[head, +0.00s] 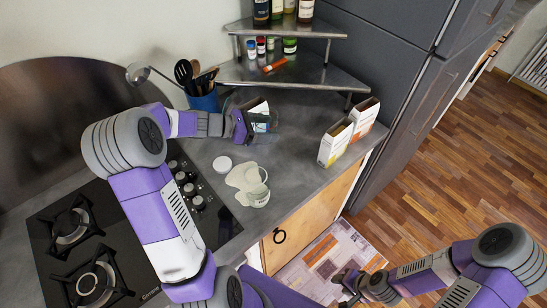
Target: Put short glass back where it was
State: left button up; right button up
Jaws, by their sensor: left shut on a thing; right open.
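My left gripper (246,124) is above the back part of the grey counter, shut on a clear glass (268,121). The gripper hides part of the glass, and I cannot tell whether its base touches the counter. Another clear, glass-like vessel (257,190) stands on a cream, irregularly shaped mat (239,176) nearer the counter's front edge. My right gripper (345,286) is low at the bottom right, in front of the counter over the patterned rug, open and empty.
A blue utensil holder (204,101) stands behind my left arm. A metal corner shelf (296,72) holds jars and bottles. Two cartons (335,143) stand at the counter's right. A white round lid-like thing (222,164) lies near the mat. A gas hob (85,245) is at left.

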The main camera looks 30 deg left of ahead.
pick_arm(q)
jog(key=shift+w+f+b, duration=0.5)
jog(key=shift+f+b, duration=0.05)
jog(key=shift+f, duration=0.3)
jog(key=shift+s+f, duration=0.2)
jog(key=shift+f, duration=0.1)
jog(key=b, duration=0.3)
send_over(267, 167)
notch_tip(267, 167, down, 4)
notch_tip(267, 167, down, 11)
jog(key=b, duration=0.2)
jog(key=shift+w+r+b, duration=0.15)
jog(key=shift+r+b, duration=0.05)
jog(key=shift+b, duration=0.1)
pick_arm(e)
notch_tip(267, 167, down, 7)
jog(key=shift+w+r, duration=0.2)
jog(key=shift+w, duration=0.05)
pick_arm(q)
jog(key=shift+f, duration=0.1)
pick_arm(e)
jog(key=shift+f, duration=0.15)
pick_arm(q)
jog(key=o, duration=0.9)
jog(key=shift+f, duration=0.15)
jog(key=o, duration=0.5)
jog(key=shift+c, duration=0.2)
